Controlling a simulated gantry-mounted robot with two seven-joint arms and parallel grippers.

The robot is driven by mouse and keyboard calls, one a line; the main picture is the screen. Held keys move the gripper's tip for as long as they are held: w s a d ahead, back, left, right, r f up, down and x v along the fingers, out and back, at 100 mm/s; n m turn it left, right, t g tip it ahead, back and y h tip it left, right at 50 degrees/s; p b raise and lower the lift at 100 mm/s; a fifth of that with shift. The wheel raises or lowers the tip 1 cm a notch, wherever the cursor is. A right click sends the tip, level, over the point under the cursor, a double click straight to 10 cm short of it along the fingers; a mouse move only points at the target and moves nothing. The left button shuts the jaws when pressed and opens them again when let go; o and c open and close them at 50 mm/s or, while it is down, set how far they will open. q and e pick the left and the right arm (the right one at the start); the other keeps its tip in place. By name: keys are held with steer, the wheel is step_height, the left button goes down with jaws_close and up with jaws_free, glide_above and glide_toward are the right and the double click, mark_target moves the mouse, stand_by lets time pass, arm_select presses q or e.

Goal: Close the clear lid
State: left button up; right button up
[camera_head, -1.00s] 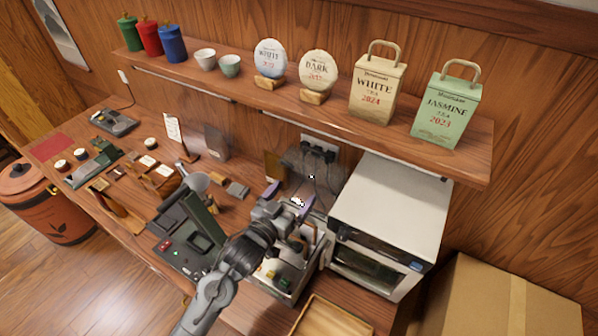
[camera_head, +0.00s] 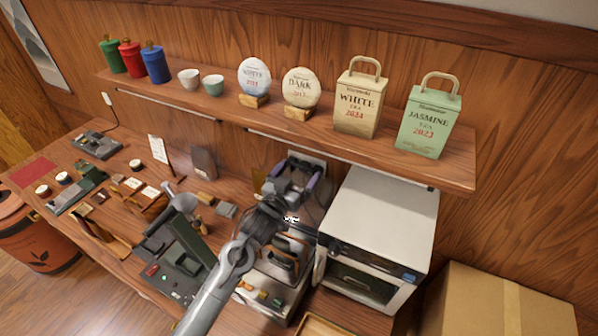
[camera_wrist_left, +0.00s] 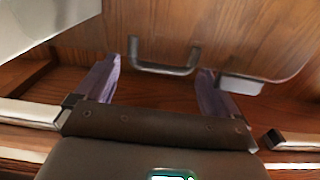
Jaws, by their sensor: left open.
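The clear lid (camera_head: 322,196) shows faintly in the head view, raised at the back of the pale box-shaped machine (camera_head: 268,296). In the left wrist view, it appears as a see-through rounded panel (camera_wrist_left: 245,42) with a dark bar handle (camera_wrist_left: 165,70). My left gripper (camera_head: 296,172) is above the back of the machine, pointing toward the wall. Its purple fingers (camera_wrist_left: 156,76) are open, one at each side of the handle in the picture. I cannot tell whether they touch it. My arm hides part of the machine. My right gripper is out of view.
A white oven-like appliance (camera_head: 382,222) stands close to the right of the machine. A shelf (camera_head: 300,122) with tea packages overhangs behind. A dark device with a raised panel (camera_head: 178,262) stands at left. A wooden tray (camera_head: 318,326) lies in front.

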arm_select(q)
steer(key=shift+w+d, duration=0.2)
steer(key=shift+w, duration=0.15)
steer(key=shift+c, duration=0.4)
steer(key=c, duration=1.1)
steer(key=shift+s+a+f+t+h+b, duration=0.65)
steer(key=shift+s+a+t+b, duration=0.4)
steer(key=shift+s+b, duration=0.85)
steer(key=shift+s+a+f+t+h+b, duration=0.65)
steer(key=shift+s+a+t+b, duration=0.45)
steer(key=shift+s+b, duration=0.8)
steer(key=shift+s+a+f+t+h+b, duration=0.5)
steer(key=shift+s+a+t+h+b, duration=0.5)
steer(key=shift+s+b, duration=0.9)
steer(key=shift+c, duration=0.2)
steer(key=shift+s+a+y+p, duration=0.2)
steer(key=shift+s+y+p, duration=0.05)
steer(key=shift+y+p, duration=0.05)
steer(key=o, duration=1.2)
